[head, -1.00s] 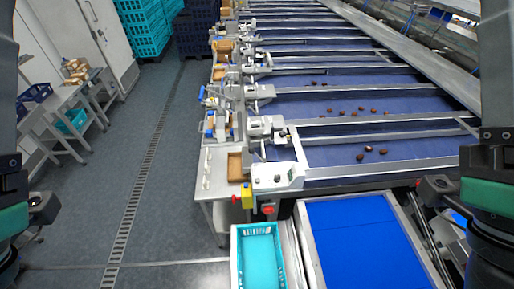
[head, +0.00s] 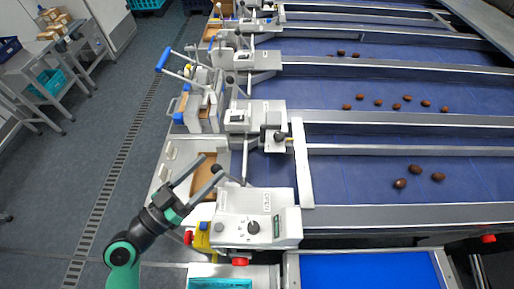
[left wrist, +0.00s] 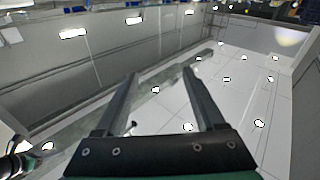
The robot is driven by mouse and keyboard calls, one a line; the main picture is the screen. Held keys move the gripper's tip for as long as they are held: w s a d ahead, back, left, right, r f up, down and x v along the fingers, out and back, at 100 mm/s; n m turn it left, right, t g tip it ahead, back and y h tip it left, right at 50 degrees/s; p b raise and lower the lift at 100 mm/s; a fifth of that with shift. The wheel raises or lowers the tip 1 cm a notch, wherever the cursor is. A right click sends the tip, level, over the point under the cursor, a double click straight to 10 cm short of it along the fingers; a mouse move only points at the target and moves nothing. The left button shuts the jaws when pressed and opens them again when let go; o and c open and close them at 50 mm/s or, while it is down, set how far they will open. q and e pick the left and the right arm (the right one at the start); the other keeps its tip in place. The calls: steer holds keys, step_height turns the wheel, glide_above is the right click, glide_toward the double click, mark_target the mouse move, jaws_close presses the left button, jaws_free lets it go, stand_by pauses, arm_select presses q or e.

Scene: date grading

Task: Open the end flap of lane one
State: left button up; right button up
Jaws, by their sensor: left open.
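Lane one is the nearest blue belt (head: 345,180), with a few dates (head: 413,170) on it. A white upright plate (head: 302,165) stands across its left end; I cannot tell for sure if this is the end flap. My right gripper is out of view.
A yellow block (head: 202,238) and red buttons (head: 240,262) sit by the control box. A brown tray (head: 210,175) lies behind the gripper. Further lanes with similar levers run behind. A blue surface (head: 365,272) is in front.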

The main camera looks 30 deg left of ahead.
arm_select(q)
steer(key=s+a+f+n+g+y+b, duration=0.1)
steer(key=s+a+f+n+y+b, duration=0.2)
steer(key=f, duration=0.7)
steer(key=w+p, duration=0.3)
steer(key=w, duration=0.8)
steer(key=shift+w+d+r+m+h, duration=0.2)
steer(key=shift+d+r+m+h, duration=0.05)
steer(key=shift+r+m+h, duration=0.05)
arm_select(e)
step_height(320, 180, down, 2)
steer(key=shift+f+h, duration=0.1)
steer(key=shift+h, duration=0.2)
arm_select(q)
jaws_close()
